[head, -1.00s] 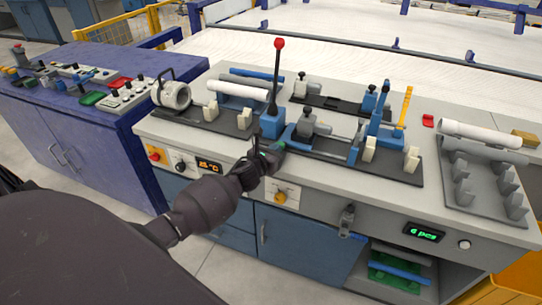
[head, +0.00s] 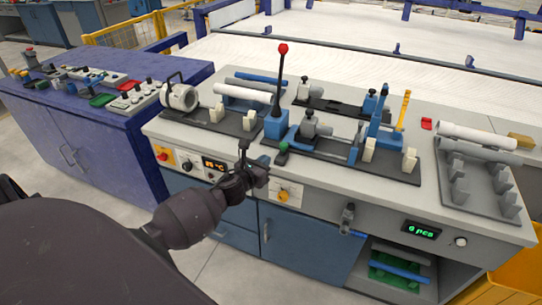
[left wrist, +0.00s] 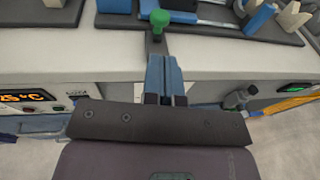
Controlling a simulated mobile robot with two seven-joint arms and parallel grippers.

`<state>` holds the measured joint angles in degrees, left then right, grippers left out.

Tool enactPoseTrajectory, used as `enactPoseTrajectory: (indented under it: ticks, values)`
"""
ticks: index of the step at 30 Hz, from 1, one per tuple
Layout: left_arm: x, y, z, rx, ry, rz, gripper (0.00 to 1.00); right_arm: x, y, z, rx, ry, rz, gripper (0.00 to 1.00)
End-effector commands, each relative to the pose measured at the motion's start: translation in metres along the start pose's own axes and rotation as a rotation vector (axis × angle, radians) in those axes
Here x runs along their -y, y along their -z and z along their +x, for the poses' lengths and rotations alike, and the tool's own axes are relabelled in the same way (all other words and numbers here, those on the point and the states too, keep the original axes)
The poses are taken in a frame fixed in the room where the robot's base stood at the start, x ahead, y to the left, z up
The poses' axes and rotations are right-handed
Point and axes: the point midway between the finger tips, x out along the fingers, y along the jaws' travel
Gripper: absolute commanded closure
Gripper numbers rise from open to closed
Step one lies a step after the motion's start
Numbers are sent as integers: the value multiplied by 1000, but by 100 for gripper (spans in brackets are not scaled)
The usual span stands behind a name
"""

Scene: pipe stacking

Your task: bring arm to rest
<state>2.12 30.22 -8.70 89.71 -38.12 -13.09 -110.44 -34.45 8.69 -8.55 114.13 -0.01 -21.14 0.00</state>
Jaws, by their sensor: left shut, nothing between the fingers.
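My left arm comes in from the lower left in the head view. Its dark gripper (head: 258,173) is in front of the bench's front edge, apart from the bench fittings. In the left wrist view the two blue-grey fingers (left wrist: 164,76) are together with nothing between them. That knob also shows in the head view (head: 282,157), just up and right of the gripper. My right gripper is in neither view.
The bench (head: 360,198) carries clamp fixtures, a lever with a red ball (head: 283,48), and a grey rack (head: 450,192) with pipes (head: 470,136) at the right. A blue cabinet (head: 95,145) with control boxes stands at the left. Floor is clear in front.

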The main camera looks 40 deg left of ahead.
Motion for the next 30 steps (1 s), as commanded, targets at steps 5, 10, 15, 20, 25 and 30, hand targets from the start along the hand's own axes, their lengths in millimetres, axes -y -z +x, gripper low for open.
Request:
enactPoseTrajectory:
  ticks: [5,10,15,20,25,30]
  values:
    - [0,0,-30,-1,1,1,100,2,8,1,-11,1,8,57]
    - [0,0,-46,-1,1,-1,100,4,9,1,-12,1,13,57]
    - [1,0,-51,0,1,-1,100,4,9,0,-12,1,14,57]
    - [1,0,-52,0,1,-1,100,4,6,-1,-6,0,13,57]
    - [0,0,-52,-1,0,-79,100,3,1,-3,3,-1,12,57]
    - [0,1,-52,-8,-6,-367,100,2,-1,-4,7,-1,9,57]
